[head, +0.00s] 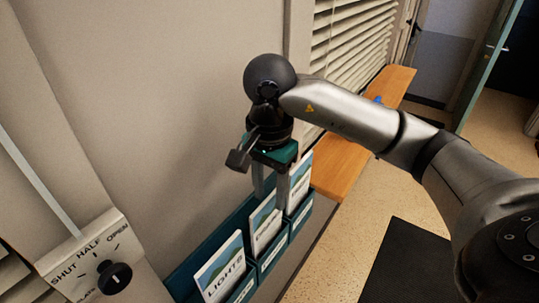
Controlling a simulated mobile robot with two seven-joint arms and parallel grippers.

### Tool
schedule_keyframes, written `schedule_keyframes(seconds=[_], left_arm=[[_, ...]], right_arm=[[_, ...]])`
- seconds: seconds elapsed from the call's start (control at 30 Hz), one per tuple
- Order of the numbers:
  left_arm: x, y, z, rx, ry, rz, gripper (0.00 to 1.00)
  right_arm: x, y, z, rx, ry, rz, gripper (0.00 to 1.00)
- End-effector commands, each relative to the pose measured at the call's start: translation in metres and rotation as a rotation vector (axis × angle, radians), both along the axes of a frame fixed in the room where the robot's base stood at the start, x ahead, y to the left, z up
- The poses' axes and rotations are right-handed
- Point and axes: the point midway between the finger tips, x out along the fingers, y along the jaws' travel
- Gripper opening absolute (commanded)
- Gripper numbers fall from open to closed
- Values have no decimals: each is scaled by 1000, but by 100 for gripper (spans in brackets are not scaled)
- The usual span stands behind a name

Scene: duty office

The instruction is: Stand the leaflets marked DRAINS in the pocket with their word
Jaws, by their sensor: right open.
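A teal leaflet rack (238,217) is fixed along the grey wall, with pockets in a row. The nearest pocket holds a leaflet reading LIGHTS (220,272). White leaflets stand in the middle pocket (265,232), and more leaflets (300,180) stand in the far pocket. I cannot read their words, so I cannot tell which are DRAINS. My right gripper (270,194) points down over the middle and far pockets, open. Its fingers are close to the leaflets' tops and partly cover them; I cannot tell if they touch. My left gripper is out of view.
A dial panel (85,262) marked SHUT, HALF and OPEN is at lower left. A wooden ledge (340,165) runs beyond the rack below window blinds (350,45). A dark mat (408,262) lies on the speckled floor. A door (490,60) is at the back right.

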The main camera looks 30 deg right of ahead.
Motion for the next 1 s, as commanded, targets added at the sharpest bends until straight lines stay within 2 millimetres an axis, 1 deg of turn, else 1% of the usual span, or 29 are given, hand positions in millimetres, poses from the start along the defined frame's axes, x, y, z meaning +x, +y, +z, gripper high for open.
schedule_keyframes(seconds=[0.03, 0.2, 0.4, 0.53, 0.73, 1.0], left_arm=[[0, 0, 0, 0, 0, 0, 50], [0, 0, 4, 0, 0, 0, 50], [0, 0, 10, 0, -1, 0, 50], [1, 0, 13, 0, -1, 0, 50], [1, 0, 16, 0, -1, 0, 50], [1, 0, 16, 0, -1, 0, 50]], right_arm=[[2, 0, 11, 1, -7, 0, 45], [1, 0, 40, -1, -6, -1, 45], [1, 0, 68, 0, -5, -1, 45], [1, 0, 84, 0, -4, -2, 45], [0, 0, 98, 1, -2, -1, 45], [0, 0, 101, 1, 0, -1, 45]])
